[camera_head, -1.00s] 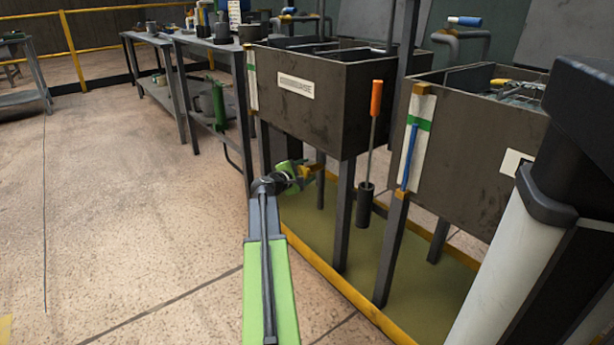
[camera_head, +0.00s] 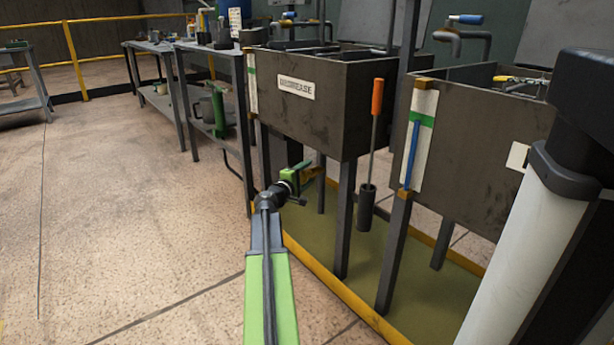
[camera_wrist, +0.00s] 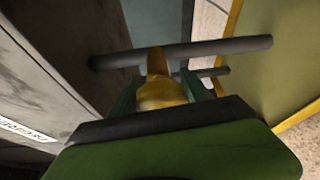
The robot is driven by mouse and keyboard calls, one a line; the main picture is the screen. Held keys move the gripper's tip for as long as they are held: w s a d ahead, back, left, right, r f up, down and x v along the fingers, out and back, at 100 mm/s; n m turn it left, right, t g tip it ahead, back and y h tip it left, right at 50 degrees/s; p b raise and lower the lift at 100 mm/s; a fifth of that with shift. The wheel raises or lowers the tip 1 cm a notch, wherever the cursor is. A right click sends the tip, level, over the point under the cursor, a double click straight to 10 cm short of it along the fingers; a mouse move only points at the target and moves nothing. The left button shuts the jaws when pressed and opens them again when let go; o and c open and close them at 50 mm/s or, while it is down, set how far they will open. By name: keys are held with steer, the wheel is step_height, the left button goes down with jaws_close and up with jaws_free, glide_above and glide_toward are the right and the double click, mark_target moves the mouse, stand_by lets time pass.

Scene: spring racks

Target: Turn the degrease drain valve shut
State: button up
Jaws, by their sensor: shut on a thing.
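The degrease tank (camera_head: 318,112) is a dark box on legs with a white DEGREASE label (camera_head: 296,88). My gripper (camera_head: 306,172) is below its near left corner, at the yellow drain valve (camera_head: 318,171). The head view shows the valve small and partly hidden by my gripper. In the wrist view, a yellow part of the valve (camera_wrist: 162,93) sits between my dark green fingers (camera_wrist: 163,88). My gripper is shut on this yellow part. I cannot tell the valve's exact angle.
A yellow-edged tray (camera_head: 345,293) lies under the tanks. An orange-handled tool (camera_head: 376,100) hangs on the tank's right. A second tank (camera_head: 468,135) stands at right, with a blue gauge strip (camera_head: 412,155). Benches (camera_head: 190,100) stand behind. The floor at left is clear.

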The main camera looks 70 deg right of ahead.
steer(key=shift+o, duration=0.2)
steer(key=shift+w, duration=0.1)
steer(key=o, duration=1.3)
steer(key=shift+c, duration=0.2)
